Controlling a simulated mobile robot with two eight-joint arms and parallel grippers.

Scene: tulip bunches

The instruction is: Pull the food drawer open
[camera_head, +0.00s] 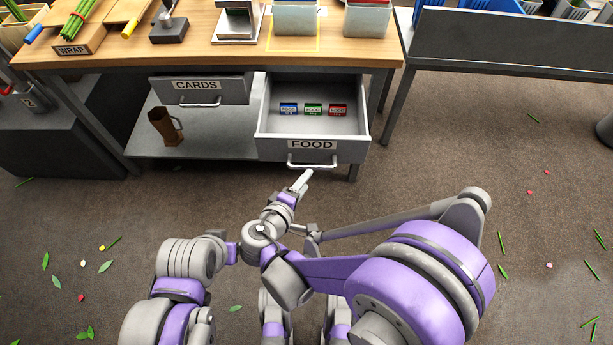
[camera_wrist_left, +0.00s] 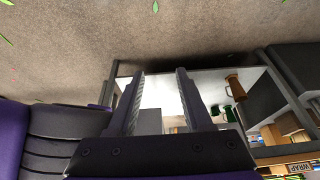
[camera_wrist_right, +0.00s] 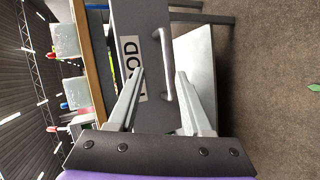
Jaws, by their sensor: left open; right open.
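The food drawer (camera_head: 312,150) is grey, labelled FOOD, and stands pulled out from under the wooden table. Three small packets, blue (camera_head: 288,108), green (camera_head: 313,108) and red (camera_head: 338,109), lie inside it. Its bar handle (camera_head: 313,163) is on the front face. My right gripper (camera_head: 304,179) is just below the handle in the head view. In the right wrist view its open fingers (camera_wrist_right: 162,72) stand either side of the handle (camera_wrist_right: 163,65); contact cannot be told. My left gripper (camera_wrist_left: 160,74) is open and empty in its wrist view, and not clear in the head view.
The cards drawer (camera_head: 198,90) to the left looks shut or nearly so. A brown jug (camera_head: 165,126) stands on the lower shelf (camera_head: 215,146). The wooden tabletop (camera_head: 200,50) holds wrap, a scanner-like stand and bins. The floor before it has only scattered leaves and petals.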

